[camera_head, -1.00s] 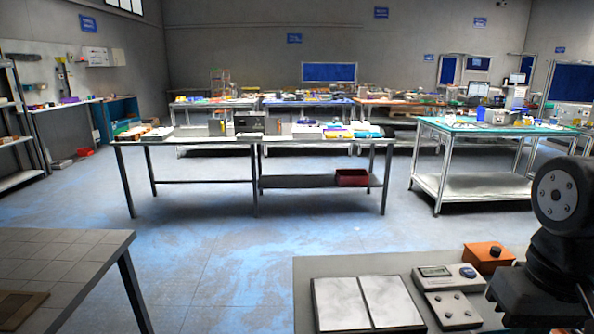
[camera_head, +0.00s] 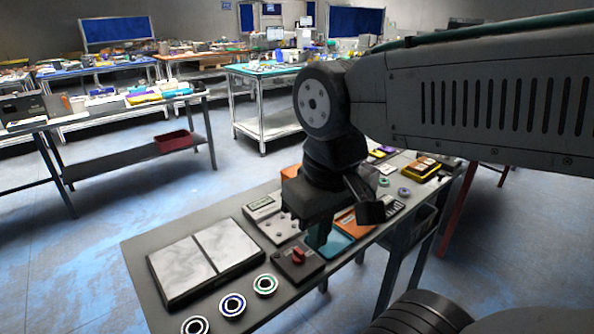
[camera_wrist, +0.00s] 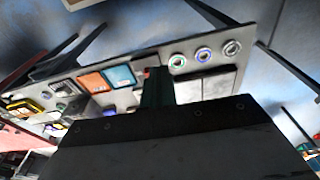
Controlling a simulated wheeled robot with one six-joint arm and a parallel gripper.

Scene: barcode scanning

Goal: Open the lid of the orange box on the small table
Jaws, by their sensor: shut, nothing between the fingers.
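The orange box (camera_head: 290,171) stands on the small grey table (camera_head: 140,254). In the head view my gripper hides most of it, and only an orange edge shows behind my wrist. I cannot make out its lid now. My gripper (camera_head: 319,238) points down over the table, nearer to me than the box, and its fingers are together and empty. In the wrist view the dark green fingers (camera_wrist: 157,74) are close together. I cannot pick out the box in the wrist view.
A white-topped double plate (camera_head: 208,262), several coloured rings (camera_head: 265,284), a dark box with a red knob (camera_head: 299,263), a grey scale (camera_head: 263,207) and flat orange and teal items (camera_head: 335,246) crowd the table. A yellow case (camera_head: 421,170) lies at its far right.

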